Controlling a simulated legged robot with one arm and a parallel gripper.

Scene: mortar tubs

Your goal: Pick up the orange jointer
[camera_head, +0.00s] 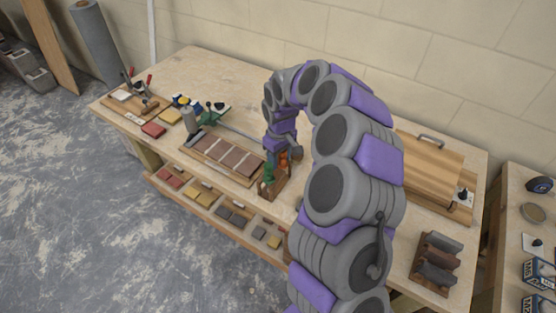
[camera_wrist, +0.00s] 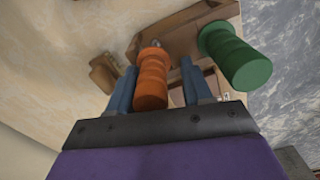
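The orange jointer (camera_wrist: 151,88) shows its ridged handle between the two fingers of my gripper (camera_wrist: 158,68) in the wrist view. The left finger is close beside the handle; a gap shows between the handle and the right finger. The gripper is open. A green-handled tool (camera_wrist: 236,58) stands to the right, outside the fingers. Both handles stick out of a wooden holder (camera_wrist: 185,35). In the head view the orange handle (camera_head: 284,159) is partly hidden under my gripper, at the wooden holder (camera_head: 273,188) near the bench's front edge.
The green handle (camera_head: 269,173) stands close beside the gripper. A tray of brown tiles (camera_head: 222,157) lies left of the holder. A wooden board with a handle (camera_head: 428,165) and a rack of dark blocks (camera_head: 437,262) are at the right. The bench (camera_head: 245,75) is bare at the back.

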